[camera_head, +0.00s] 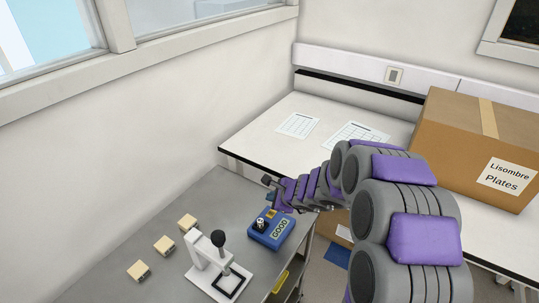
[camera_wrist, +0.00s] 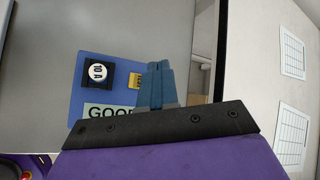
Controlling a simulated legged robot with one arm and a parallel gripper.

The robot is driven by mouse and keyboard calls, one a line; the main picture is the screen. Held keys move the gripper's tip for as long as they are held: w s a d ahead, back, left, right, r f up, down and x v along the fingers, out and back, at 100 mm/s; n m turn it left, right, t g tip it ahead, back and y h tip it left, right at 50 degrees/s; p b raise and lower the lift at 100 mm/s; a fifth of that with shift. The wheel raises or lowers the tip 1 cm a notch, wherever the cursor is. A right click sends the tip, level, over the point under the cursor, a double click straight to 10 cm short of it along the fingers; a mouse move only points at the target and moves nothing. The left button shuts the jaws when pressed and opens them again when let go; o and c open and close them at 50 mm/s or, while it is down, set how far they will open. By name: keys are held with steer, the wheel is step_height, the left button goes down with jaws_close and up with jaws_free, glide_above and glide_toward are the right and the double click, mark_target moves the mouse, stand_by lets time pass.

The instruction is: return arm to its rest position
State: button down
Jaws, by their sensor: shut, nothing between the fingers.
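My arm (camera_head: 410,215), grey with purple pads, reaches from the lower right toward the grey table in the head view. My gripper (camera_head: 268,181) is at its end, above the far side of the blue box marked GOOD (camera_head: 272,229). In the wrist view the gripper (camera_wrist: 160,68) has its blue fingers together with nothing between them. The blue box (camera_wrist: 90,75) lies below and beside the fingers there. It carries a round piece marked 10 A (camera_wrist: 96,72) and a yellow piece (camera_wrist: 135,80). The fingers hide part of the box.
A white device with a black knob (camera_head: 218,238) and several small beige blocks (camera_head: 165,245) stand on the grey table (camera_head: 120,228). A white bench (camera_head: 275,150) behind holds paper sheets (camera_head: 298,124) and a cardboard box (camera_head: 455,140) at the right.

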steer(key=shift+r, duration=0.1)
steer(key=s+a+r+n+g+y, duration=0.25)
steer(key=s+a+r+n, duration=0.35)
steer(key=s+r+n, duration=0.3)
steer(key=s+r+n+g, duration=0.2)
steer(key=s+r+n, duration=0.2)
steer(key=s, duration=0.8)
steer(key=s+d+n+g+h, duration=0.2)
steer(key=s+d+n+h, duration=0.1)
steer(key=s+d, duration=0.6)
steer(key=s+d+n+g+h, duration=0.2)
steer(key=s+d+h, duration=0.3)
steer(key=s+d, duration=0.4)
steer(key=s+n, duration=0.1)
steer(key=s, duration=0.5)
steer(key=shift+d+f, duration=0.15)
steer(key=shift+f, duration=0.1)
